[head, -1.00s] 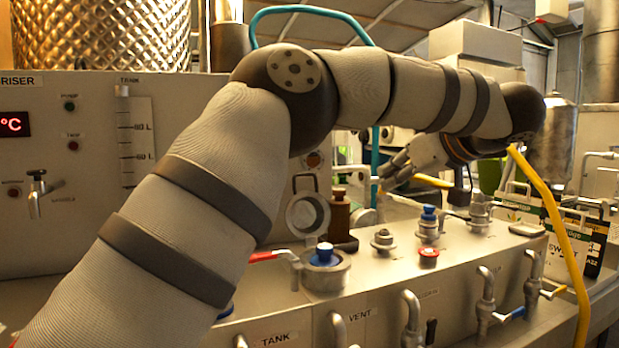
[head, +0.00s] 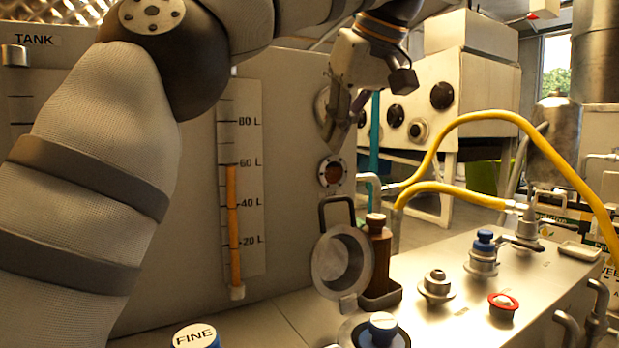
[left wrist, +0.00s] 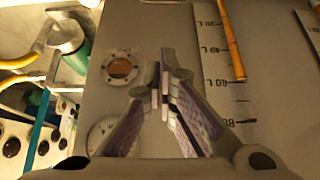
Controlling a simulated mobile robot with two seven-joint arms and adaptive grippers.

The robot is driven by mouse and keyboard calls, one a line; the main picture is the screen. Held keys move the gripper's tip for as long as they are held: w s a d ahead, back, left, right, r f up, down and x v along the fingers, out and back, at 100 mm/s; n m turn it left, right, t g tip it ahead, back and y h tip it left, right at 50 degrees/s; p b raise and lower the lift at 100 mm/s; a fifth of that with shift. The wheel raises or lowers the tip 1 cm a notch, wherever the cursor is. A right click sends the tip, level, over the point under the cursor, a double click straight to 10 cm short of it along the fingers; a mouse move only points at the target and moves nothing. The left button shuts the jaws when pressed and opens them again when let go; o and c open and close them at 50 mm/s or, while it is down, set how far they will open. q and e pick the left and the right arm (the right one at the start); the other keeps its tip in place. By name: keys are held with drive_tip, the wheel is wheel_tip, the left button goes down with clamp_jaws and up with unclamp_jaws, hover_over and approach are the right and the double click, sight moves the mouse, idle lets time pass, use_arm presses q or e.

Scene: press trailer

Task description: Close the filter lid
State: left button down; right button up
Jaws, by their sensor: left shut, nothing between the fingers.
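The filter lid (head: 342,262), a round grey metal cover with a dark loop handle (head: 336,200), stands open and tilted up in the head view. The round filter housing (head: 400,338) is below and right of it, cut by the bottom edge; a blue-sided knob (head: 383,327) shows there. My left gripper (head: 330,140) is shut and empty, above the lid and apart from it, fingers pointing down before the grey panel. The left wrist view shows its fingertips (left wrist: 160,92) together; I cannot make out the lid there. My right gripper is not in view.
A brown bottle (head: 377,255) stands close right of the lid. Metal fittings (head: 436,287), a red cap (head: 503,306) and a blue-capped fitting (head: 484,250) stand on the steel top. Yellow hoses (head: 470,120) arch behind. A knob marked FINE (head: 195,336) is at lower left.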

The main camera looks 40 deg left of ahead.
use_arm(q)
drive_tip(key=f, duration=0.2)
drive_tip(key=a+f, duration=0.1)
drive_tip(key=f, duration=0.4)
drive_tip(key=shift+w+a+f+p, duration=0.2)
drive_tip(key=shift+f+p, duration=0.05)
drive_tip(key=shift+p, duration=0.1)
drive_tip(key=shift+f, duration=0.1)
drive_tip(key=shift+d, duration=0.1)
